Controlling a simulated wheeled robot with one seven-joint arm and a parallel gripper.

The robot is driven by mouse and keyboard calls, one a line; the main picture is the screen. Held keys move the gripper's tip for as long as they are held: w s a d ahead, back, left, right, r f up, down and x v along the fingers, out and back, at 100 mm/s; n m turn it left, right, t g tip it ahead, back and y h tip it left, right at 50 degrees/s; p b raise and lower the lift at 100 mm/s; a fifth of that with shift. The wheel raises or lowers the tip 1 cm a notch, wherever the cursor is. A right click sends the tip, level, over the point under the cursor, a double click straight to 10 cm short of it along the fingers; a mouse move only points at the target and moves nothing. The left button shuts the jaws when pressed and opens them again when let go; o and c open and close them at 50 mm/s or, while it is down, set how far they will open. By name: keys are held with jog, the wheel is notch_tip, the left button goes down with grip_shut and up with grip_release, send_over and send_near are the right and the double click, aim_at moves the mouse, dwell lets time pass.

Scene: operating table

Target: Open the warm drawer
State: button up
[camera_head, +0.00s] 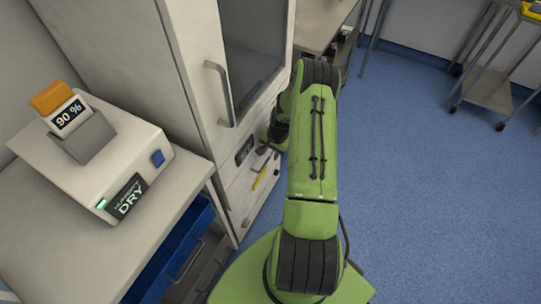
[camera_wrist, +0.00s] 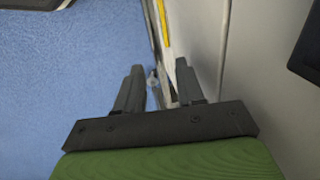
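The warm drawer appears to be in the lower front of the tall white cabinet (camera_head: 235,185), below its glass door; I cannot read a label that names it. A yellow strip (camera_head: 265,172) runs along this front, and it also shows in the wrist view (camera_wrist: 163,25). My gripper (camera_head: 268,149) is at the cabinet's lower front, partly hidden by my green arm. In the wrist view my gripper (camera_wrist: 158,66) has its two dark fingers apart, with a thin pale bar between or beyond them. I cannot tell whether they touch it. The drawer front looks closed.
The glass door (camera_head: 250,55) above has a vertical handle (camera_head: 219,93). A dark display panel (camera_head: 244,151) sits on the cabinet front. At left, a white device (camera_head: 105,155) stands on a counter over a blue drawer (camera_head: 175,255).

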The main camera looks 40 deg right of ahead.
jog(key=shift+w+f, duration=0.1)
jog(key=shift+f, duration=0.5)
grip_shut()
